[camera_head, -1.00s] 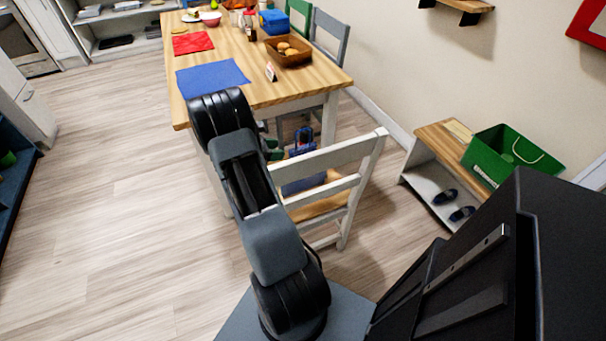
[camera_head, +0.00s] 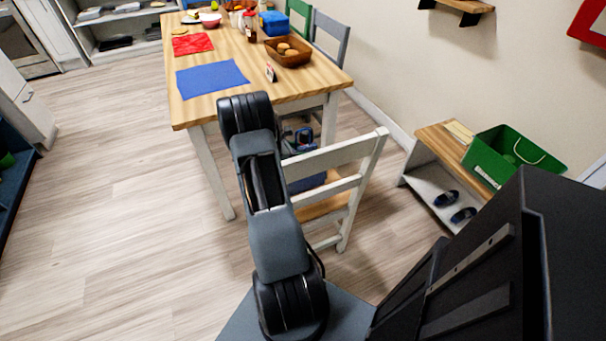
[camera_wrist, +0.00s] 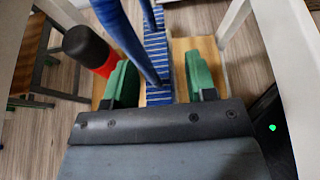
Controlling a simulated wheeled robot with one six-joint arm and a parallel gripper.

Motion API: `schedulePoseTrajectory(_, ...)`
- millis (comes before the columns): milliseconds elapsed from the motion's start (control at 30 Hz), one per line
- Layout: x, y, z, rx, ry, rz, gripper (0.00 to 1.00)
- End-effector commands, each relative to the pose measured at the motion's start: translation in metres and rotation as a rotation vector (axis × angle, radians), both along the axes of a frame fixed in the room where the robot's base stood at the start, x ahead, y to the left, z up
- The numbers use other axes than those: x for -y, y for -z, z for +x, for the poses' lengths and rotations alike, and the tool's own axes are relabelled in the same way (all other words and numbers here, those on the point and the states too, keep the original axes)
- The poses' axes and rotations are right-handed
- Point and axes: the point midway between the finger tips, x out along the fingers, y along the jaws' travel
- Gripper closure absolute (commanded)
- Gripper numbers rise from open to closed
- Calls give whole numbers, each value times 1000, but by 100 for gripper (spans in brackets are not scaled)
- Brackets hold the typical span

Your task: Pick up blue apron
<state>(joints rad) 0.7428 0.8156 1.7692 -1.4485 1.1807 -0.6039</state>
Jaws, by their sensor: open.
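The blue apron (camera_wrist: 158,50) shows in the wrist view as blue striped cloth with a smooth blue band, above the wooden chair seat (camera_wrist: 185,52). My gripper (camera_wrist: 161,80) is open, its two green fingers apart on either side of the blue cloth. I cannot tell whether either finger touches it. In the head view, a blue patch, likely the apron (camera_head: 308,183), shows between the slats of the white chair (camera_head: 345,185). My gripper is mostly hidden there behind my arm and the chair back.
The chair's white back and posts stand close around my gripper. A red and black bottle-like object (camera_wrist: 90,50) is left of the fingers. The wooden table (camera_head: 285,90) bears a blue mat (camera_head: 212,78). A low bench (camera_head: 425,165) stands right; the floor at left is clear.

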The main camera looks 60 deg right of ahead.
Motion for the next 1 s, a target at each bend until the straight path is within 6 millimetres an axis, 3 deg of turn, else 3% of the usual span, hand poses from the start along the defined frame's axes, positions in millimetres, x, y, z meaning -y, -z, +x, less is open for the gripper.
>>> schedulePoseTrajectory(167, 0, 0, 0, 0, 0, 0, 50)
schedulePoseTrajectory(700, 0, 0, 0, 0, 0, 0, 100)
schedulePoseTrajectory(1000, 0, -1, 0, 1, 0, -1, 100)
